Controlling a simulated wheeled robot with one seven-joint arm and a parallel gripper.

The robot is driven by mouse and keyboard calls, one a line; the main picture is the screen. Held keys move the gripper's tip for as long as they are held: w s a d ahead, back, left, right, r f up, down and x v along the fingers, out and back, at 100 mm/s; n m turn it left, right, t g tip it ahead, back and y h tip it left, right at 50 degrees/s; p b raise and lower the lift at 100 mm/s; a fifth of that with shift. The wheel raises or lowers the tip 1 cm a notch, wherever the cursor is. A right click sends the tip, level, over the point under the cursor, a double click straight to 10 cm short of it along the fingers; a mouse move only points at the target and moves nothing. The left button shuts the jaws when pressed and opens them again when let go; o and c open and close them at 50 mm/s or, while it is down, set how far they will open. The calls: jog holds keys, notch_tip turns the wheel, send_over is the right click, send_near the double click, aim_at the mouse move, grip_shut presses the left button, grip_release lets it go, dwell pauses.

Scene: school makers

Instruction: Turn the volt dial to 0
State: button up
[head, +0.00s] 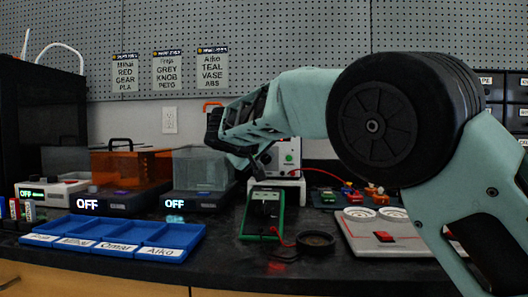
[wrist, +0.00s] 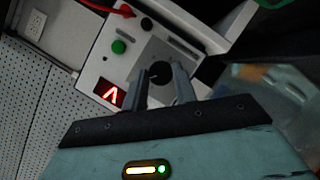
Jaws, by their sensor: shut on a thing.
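The white power supply (head: 290,152) stands at the back of the bench in the head view, partly hidden behind my arm. In the wrist view its panel (wrist: 134,64) appears tilted, with a black dial (wrist: 158,71), a green button (wrist: 119,47), a smaller dark knob (wrist: 146,24) and a lit red display (wrist: 111,94). The display's reading is unclear from this angle. My gripper (wrist: 160,76) is shut on the black dial, one finger on either side. I cannot read the dial's label or setting. In the head view my gripper is largely hidden by its own wrist.
A green multimeter (head: 246,222) lies in front of the power supply, with a red lead and a dark round piece (head: 316,241) beside it. A blue labelled tray (head: 98,229) and several machines reading OFF stand left. A plate with a red switch (head: 384,237) lies right.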

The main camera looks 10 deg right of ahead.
jog(key=shift+a+n+h+p, duration=0.2)
jog(key=shift+n+h+p, duration=0.65)
jog(key=shift+n, duration=0.35)
jog(key=shift+f+n+h+p, duration=0.2)
jog(key=shift+n+h+p, duration=0.45)
jog(key=shift+n, duration=0.55)
jog(key=shift+t, duration=0.3)
jog(key=o, duration=1)
jog(key=shift+c, duration=0.2)
jog(key=p+v, duration=0.3)
jog(key=v, duration=1.4)
jog(key=shift+a+f, duration=0.2)
jog(key=shift+a, duration=0.05)
